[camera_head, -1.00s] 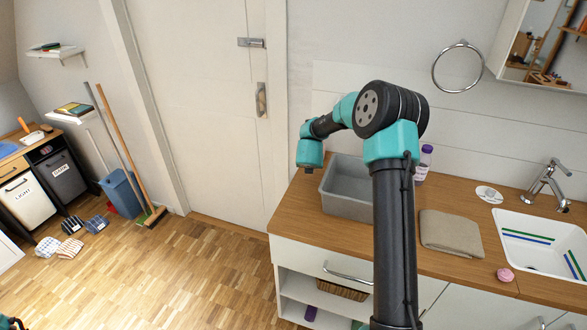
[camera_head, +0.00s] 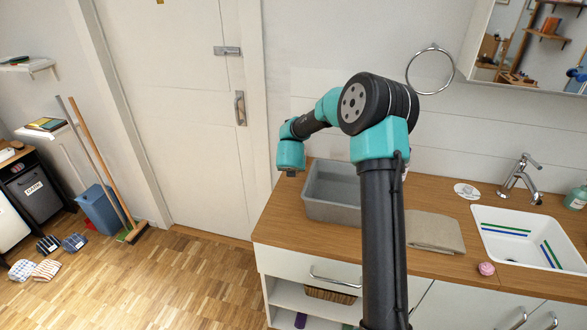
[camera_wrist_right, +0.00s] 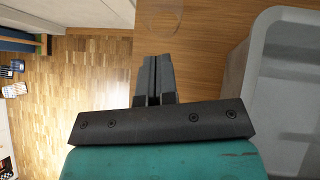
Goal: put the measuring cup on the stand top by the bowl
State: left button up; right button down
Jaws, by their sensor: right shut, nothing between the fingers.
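My right gripper (camera_head: 291,174) hangs over the left end of the wooden counter, beside the grey tub. In the right wrist view its two dark fingers (camera_wrist_right: 154,65) are pressed together with nothing between them. A clear, rounded rim (camera_wrist_right: 160,18) shows beyond the fingertips at the top of the right wrist view, over the wood. It is see-through and cut off, and I cannot tell whether it is the measuring cup. I cannot make out the bowl or the stand in either view. My left gripper is out of view.
The grey tub (camera_head: 318,210) stands close right of my right gripper on the counter (camera_head: 285,228). A folded cloth (camera_head: 435,232), a pink round item (camera_head: 486,268) and a white sink (camera_head: 498,217) lie further right. Drawers are below. Open floor (camera_head: 180,285) is to the left.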

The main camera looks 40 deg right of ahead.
jog(key=shift+v, duration=2.35)
